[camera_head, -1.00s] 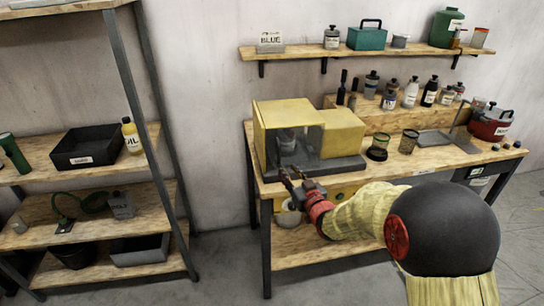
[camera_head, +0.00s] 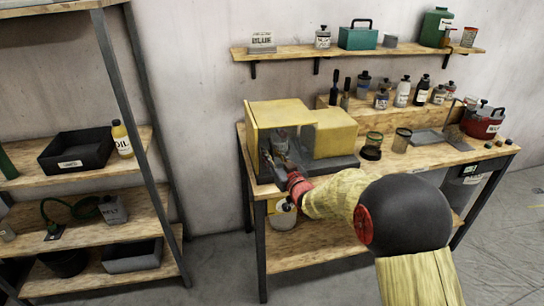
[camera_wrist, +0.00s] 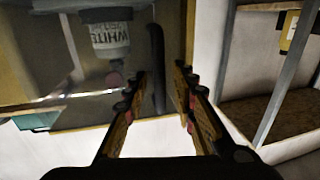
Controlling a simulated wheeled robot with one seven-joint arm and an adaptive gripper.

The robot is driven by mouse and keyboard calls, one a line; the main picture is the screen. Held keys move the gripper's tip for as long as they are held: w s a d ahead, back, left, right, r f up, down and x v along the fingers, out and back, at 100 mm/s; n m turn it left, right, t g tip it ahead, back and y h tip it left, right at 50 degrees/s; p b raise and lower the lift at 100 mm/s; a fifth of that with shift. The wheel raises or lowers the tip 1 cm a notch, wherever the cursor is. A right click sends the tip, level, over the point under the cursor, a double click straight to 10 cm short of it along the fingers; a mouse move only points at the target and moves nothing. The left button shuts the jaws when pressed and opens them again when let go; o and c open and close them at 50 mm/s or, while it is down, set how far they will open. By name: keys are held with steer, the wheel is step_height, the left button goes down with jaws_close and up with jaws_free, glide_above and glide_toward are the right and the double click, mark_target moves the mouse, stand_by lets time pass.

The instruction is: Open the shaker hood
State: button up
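The shaker (camera_head: 330,132) is a yellow machine with a grey base at the left end of the workbench. Its hood (camera_head: 278,112) is a yellow, box-like cover on the left part, and it looks down. In the wrist view a can labelled WHITE (camera_wrist: 110,38) shows upside down behind a see-through panel. A dark upright bar (camera_wrist: 156,62), which looks like the hood's handle, lies ahead between the finger lines, nearer the left finger. My gripper (camera_wrist: 158,85) is open, with nothing clearly held. In the head view my gripper (camera_head: 280,158) is at the shaker's front left, partly hidden.
Two mesh cups (camera_head: 373,146) stand right of the shaker, with a red pot (camera_head: 484,120) farther right. Bottles line the raised back shelf (camera_head: 340,108). A separate rack (camera_head: 130,165) stands at the left, with a floor gap between it and the workbench (camera_head: 425,158).

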steer(key=shift+c, duration=0.4)
jaws_close()
stand_by(0.4)
